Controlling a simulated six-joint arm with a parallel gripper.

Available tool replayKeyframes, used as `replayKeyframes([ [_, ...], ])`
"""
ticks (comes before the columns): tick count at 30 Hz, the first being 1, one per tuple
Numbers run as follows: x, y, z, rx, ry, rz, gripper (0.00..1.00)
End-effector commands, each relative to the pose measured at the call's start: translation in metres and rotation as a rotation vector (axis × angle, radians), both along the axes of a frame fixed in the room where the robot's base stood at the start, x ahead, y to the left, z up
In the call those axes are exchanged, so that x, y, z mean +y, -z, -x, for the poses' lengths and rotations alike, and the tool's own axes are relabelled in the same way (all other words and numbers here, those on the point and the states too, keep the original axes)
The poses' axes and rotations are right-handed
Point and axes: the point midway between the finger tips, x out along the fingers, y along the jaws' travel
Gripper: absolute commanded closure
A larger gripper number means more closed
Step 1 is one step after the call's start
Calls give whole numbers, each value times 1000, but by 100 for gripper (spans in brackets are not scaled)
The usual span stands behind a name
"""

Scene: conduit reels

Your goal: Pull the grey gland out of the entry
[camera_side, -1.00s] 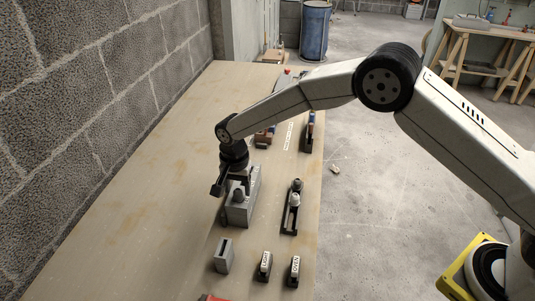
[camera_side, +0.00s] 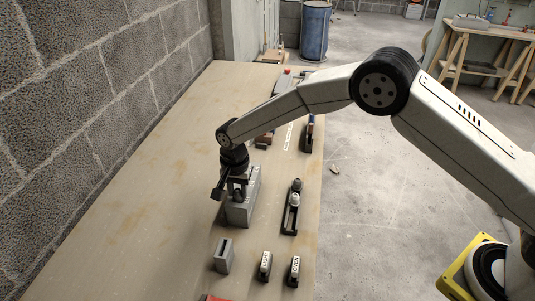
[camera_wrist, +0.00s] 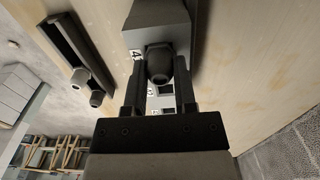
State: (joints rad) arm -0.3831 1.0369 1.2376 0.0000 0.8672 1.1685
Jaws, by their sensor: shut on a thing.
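My gripper (camera_wrist: 160,98) is shut on the grey gland (camera_wrist: 159,63), with one finger on each side of it in the wrist view. The gland is dark grey with a domed end. It stands at the grey entry box (camera_wrist: 180,20), which carries number labels; I cannot tell how much of the gland is still inside its hole. In the side view my gripper (camera_side: 238,187) is over the near end of the grey box (camera_side: 250,208), and the fingers partly hide the gland.
A black rack (camera_side: 288,218) with grey glands stands right of the box; it also shows in the wrist view (camera_wrist: 62,45). A grey slotted block (camera_side: 223,256) and two labelled black holders (camera_side: 264,266) lie nearer. The bench's left side is clear.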

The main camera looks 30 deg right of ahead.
Motion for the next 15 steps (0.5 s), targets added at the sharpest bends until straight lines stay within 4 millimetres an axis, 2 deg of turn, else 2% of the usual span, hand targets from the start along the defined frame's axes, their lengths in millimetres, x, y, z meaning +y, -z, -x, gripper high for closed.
replayKeyframes([
  [15, 0, -7, 0, -1, 0, -1, 100],
])
